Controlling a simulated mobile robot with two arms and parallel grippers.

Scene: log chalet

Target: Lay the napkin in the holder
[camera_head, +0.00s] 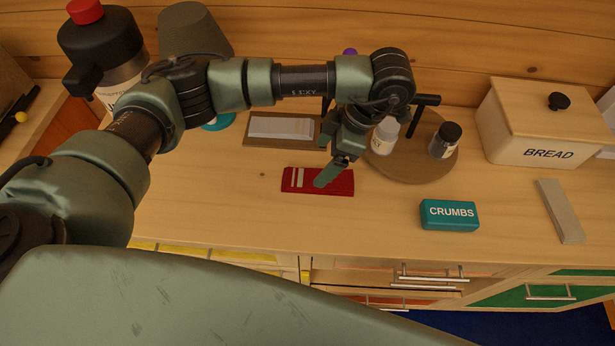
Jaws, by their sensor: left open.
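The red napkin (297,187) with pale stripes near its left end lies folded and flat on the wooden counter. A low wooden holder (258,143) with a white, flat stack in it sits just behind the napkin; my arm hides part of its right side. My left gripper (328,178) points down over the right half of the napkin, open. One green finger shows clearly and covers part of the cloth; I cannot tell whether it touches it. My right gripper is out of view.
Right of the gripper is a round wooden board (405,174) with a white jar (384,137) and a dark-lidded jar (444,141). A teal CRUMBS box (449,215), a BREAD bin (538,128) and a grey bar (560,211) are farther right. The counter front is clear.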

